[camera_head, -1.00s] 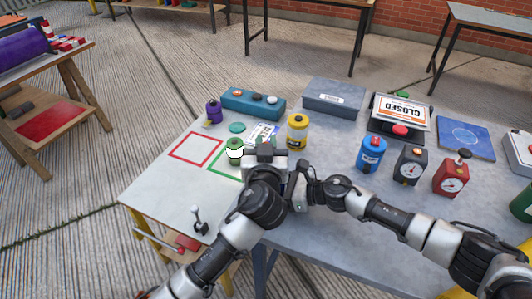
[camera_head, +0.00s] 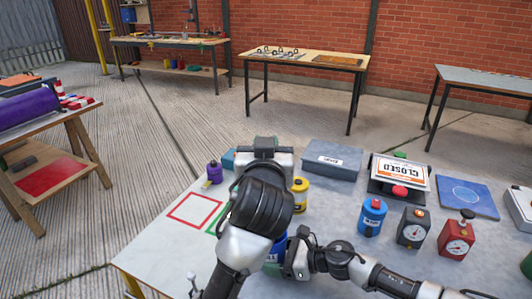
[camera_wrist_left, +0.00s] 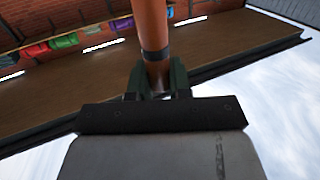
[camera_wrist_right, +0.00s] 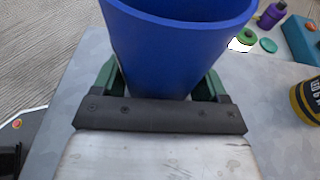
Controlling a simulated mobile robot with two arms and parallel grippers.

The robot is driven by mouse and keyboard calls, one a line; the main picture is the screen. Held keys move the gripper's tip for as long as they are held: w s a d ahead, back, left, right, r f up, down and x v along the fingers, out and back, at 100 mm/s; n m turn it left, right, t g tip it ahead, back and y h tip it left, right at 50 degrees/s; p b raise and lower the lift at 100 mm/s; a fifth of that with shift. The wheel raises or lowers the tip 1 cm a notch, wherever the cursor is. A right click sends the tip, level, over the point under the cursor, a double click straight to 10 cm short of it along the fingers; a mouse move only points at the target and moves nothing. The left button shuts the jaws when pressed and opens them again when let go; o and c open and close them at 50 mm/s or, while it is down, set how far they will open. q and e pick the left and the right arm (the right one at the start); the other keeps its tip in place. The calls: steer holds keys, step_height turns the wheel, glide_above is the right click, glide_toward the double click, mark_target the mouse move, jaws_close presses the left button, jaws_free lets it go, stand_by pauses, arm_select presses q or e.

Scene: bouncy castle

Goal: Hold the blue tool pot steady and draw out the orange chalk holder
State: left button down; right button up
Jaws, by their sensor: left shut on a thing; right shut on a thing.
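The blue tool pot (camera_wrist_right: 175,55) stands upright in my right gripper (camera_wrist_right: 160,88), which is shut on its side. The visible part of its open top shows no holder in it. In the head view only a sliver of the pot (camera_head: 277,250) shows beside my left arm. My left gripper (camera_wrist_left: 155,85) is shut on the orange chalk holder (camera_wrist_left: 151,28), a long orange rod with a dark band. In the head view my left gripper (camera_head: 265,146) is raised above the table; the holder is hidden there.
On the grey table (camera_head: 340,205) stand a yellow pot (camera_head: 299,195), a blue canister (camera_head: 372,217), a black gauge box (camera_head: 413,228) and a red one (camera_head: 456,238). A grey case (camera_head: 331,159) lies behind. A red square outline (camera_head: 194,209) at left is bare.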

steer(key=o, duration=0.7)
steer(key=shift+o, duration=0.2)
steer(key=shift+d, duration=0.1)
steer(key=v, duration=1.2)
